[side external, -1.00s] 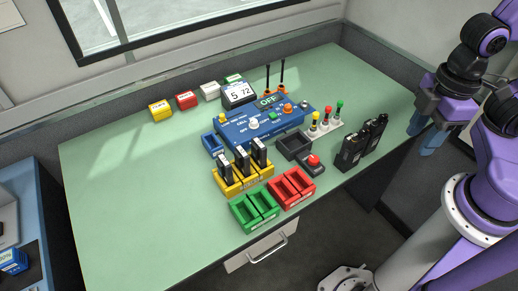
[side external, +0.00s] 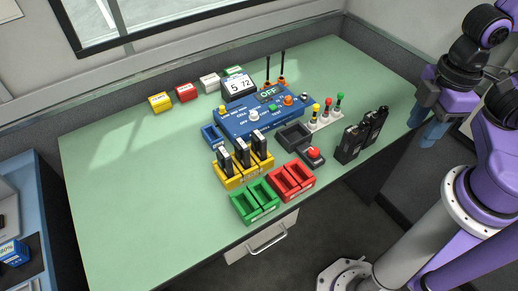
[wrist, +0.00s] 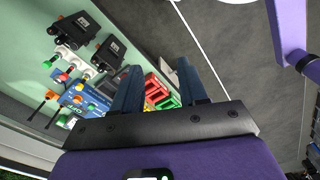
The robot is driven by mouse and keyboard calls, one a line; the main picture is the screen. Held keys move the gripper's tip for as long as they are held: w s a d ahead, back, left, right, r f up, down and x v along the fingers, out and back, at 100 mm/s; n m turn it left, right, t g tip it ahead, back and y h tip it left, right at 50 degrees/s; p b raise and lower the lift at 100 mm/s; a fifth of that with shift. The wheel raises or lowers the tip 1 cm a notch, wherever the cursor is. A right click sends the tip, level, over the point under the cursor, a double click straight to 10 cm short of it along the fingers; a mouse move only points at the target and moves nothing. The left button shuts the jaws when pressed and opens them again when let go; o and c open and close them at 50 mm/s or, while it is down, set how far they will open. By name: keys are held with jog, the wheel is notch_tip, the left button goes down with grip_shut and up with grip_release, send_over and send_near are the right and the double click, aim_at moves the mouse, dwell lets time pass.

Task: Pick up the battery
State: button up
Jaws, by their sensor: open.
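Nothing readable as a battery label shows. A blue block with white lettering (side external: 12,253), partly cut off at the lower left of the side view, may be the battery. Several upright black slabs (side external: 242,152) stand in the yellow rack (side external: 230,183) on the table; I cannot tell whether these are batteries. My gripper (side external: 428,132) is open and empty, off the table's right side, far from both. In the wrist view its two blue fingers (wrist: 157,66) are wide apart with nothing between them.
A green table (side external: 110,190) holds a blue control console (side external: 235,125), green trays (side external: 243,208), red trays (side external: 280,181), a red button box (side external: 312,157) and black radios (side external: 350,143). Small coloured boxes line the back. The table's left part is clear. A blue side surface (side external: 38,212) stands at the left.

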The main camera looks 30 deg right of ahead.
jog(key=shift+o, duration=0.3)
jog(key=o, duration=0.7)
jog(key=m, duration=3.1)
send_over(257, 136)
jog(key=f, duration=1.2)
jog(key=shift+s+d+f, duration=0.1)
jog(key=shift+s+d, duration=0.05)
jog(key=shift+d, duration=0.05)
jog(key=shift+a+f, duration=0.15)
jog(key=shift+f, duration=2.6)
